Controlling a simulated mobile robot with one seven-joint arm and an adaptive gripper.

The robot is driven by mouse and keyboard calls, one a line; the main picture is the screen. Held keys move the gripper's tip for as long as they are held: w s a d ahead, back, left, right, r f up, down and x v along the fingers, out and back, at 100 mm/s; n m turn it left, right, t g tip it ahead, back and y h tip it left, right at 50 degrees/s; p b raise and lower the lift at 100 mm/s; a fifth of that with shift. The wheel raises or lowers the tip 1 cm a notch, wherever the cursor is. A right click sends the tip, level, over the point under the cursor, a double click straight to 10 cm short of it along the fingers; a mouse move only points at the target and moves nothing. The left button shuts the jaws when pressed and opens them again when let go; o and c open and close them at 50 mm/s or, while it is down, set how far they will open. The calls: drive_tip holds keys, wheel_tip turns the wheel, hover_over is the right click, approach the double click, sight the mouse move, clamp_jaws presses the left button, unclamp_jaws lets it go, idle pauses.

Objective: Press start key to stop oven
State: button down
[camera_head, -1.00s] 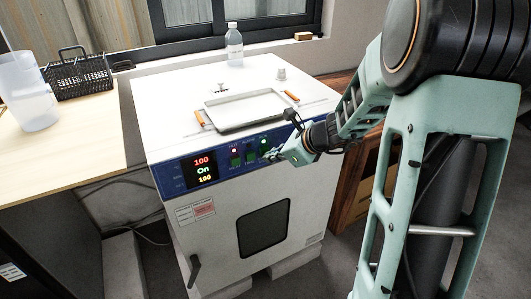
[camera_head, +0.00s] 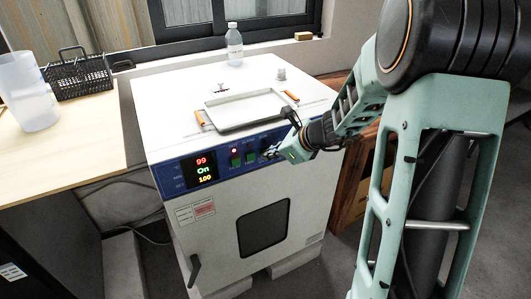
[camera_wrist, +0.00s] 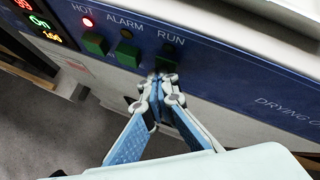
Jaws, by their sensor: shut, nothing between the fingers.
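The white drying oven (camera_head: 232,198) has a blue front panel (camera_wrist: 222,82). Its display (camera_head: 201,170) reads 99, On and 100. Three green keys sit below the lamps HOT, ALARM and RUN. The HOT lamp (camera_wrist: 87,21) glows red. In the wrist view, the key below RUN (camera_wrist: 168,65) is partly covered by my fingertips. My gripper (camera_wrist: 160,80) is shut and empty, its tips at the lower edge of that key; I cannot tell whether they touch it. In the head view, my gripper (camera_head: 270,153) is at the panel's right part.
A metal tray (camera_head: 245,111) with orange handles and a clear bottle (camera_head: 234,46) stand on the oven top. A wooden table (camera_head: 70,140) at left holds a black basket (camera_head: 78,76) and a clear jug (camera_head: 30,100).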

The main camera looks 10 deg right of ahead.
drive_tip(key=shift+s, duration=0.1)
drive_tip(key=shift+s+d+b, duration=0.2)
drive_tip(key=shift+s, duration=0.35)
drive_tip(key=shift+s+d+b, duration=0.15)
drive_tip(key=shift+s+d, duration=0.05)
drive_tip(key=shift+s, duration=0.3)
drive_tip(key=s, duration=0.1)
drive_tip(key=s+d, duration=0.1)
drive_tip(key=s, duration=0.1)
drive_tip(key=s+b, duration=0.1)
drive_tip(key=shift+s+d, duration=0.25)
drive_tip(key=shift+s, duration=0.15)
